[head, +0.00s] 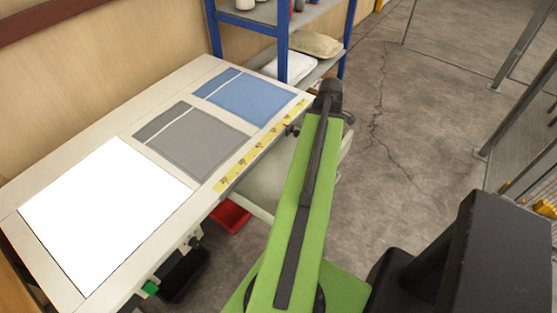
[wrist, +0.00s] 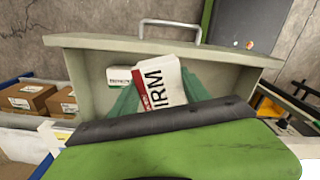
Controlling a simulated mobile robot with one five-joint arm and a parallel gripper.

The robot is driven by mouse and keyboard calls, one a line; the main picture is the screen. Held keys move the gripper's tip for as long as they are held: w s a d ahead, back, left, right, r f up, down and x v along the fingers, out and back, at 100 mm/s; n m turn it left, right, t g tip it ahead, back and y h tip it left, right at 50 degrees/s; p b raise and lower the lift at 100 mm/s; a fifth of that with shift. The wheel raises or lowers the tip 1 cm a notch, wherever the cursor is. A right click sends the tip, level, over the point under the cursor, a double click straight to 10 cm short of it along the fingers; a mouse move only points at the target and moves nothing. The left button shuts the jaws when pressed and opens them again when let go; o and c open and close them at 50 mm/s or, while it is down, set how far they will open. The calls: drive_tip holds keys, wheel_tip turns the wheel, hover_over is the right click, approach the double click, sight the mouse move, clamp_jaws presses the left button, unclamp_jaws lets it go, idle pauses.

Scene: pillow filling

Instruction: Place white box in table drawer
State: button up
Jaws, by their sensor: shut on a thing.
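The white box (wrist: 163,80) with a red band and the letters "IRM" shows in the middle of the wrist view, tilted. My gripper (wrist: 158,98), with teal fingers partly hidden behind my green arm link, is shut on it. The table drawer (wrist: 95,72) is open, a pale tray with a metal handle at its far edge. The box appears over or inside the drawer; I cannot tell whether it touches the bottom. A smaller white and green box (wrist: 120,75) shows behind the held box, partly hidden. In the head view the gripper and the box are hidden beyond my arm.
The worktable (head: 119,134) has a bright white panel, a grey mat (head: 195,140) and a blue mat (head: 245,98). A blue shelf (head: 283,45) holds pillows at the back. Brown cartons (wrist: 28,98) lie left of the drawer. The concrete floor right of my arm is clear.

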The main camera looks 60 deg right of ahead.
sight(284, 161)
drive_tip(key=shift+s+d, duration=0.15)
drive_tip(key=shift+s, duration=0.15)
drive_tip(key=w+a+f+m+b, duration=0.1)
drive_tip(key=w+f+m+b, duration=0.1)
drive_tip(key=w+f+b, duration=0.3)
drive_tip(key=w+a+f+m+b, duration=0.1)
drive_tip(key=w+f+m+b, duration=0.1)
drive_tip(key=w, duration=0.5)
wheel_tip(284, 161, down, 10)
drive_tip(key=b, duration=1)
drive_tip(key=shift+f, duration=0.25)
drive_tip(key=shift+r, duration=0.25)
drive_tip(key=shift+f, duration=0.2)
drive_tip(key=o, duration=1.4)
